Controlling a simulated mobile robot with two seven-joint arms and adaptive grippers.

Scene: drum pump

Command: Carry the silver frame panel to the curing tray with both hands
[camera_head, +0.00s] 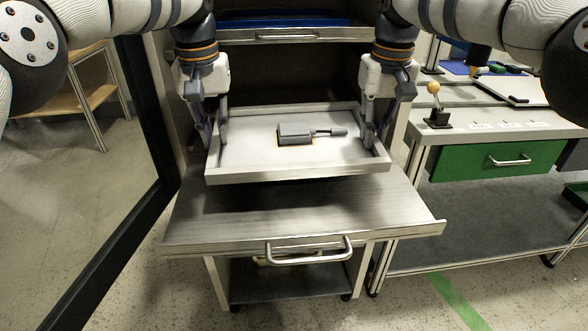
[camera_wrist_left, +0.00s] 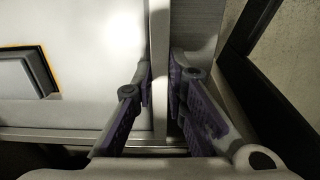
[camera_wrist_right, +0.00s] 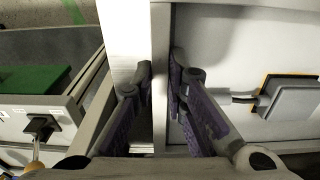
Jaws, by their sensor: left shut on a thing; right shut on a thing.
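The silver frame panel (camera_head: 240,151) is a shallow, raised-edge rectangle with a pale inner face. A grey block with a short handle (camera_head: 295,133) lies on it. My left gripper (camera_head: 214,140) is shut on the panel's left edge; the left wrist view shows its purple pads (camera_wrist_left: 160,95) on both sides of the rim. My right gripper (camera_head: 373,138) is shut on the right edge, also seen in the right wrist view (camera_wrist_right: 160,95). The panel is above a metal pull-out tray (camera_head: 290,215); whether they touch is unclear. I cannot tell whether this is the curing tray.
A dark cabinet opening is behind the panel, with a blue-lined shelf (camera_head: 280,22) above. A workbench with a green drawer (camera_head: 500,160) and a ball-topped lever (camera_head: 436,105) stands at right. A black-framed glass panel (camera_head: 150,130) is close on the left.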

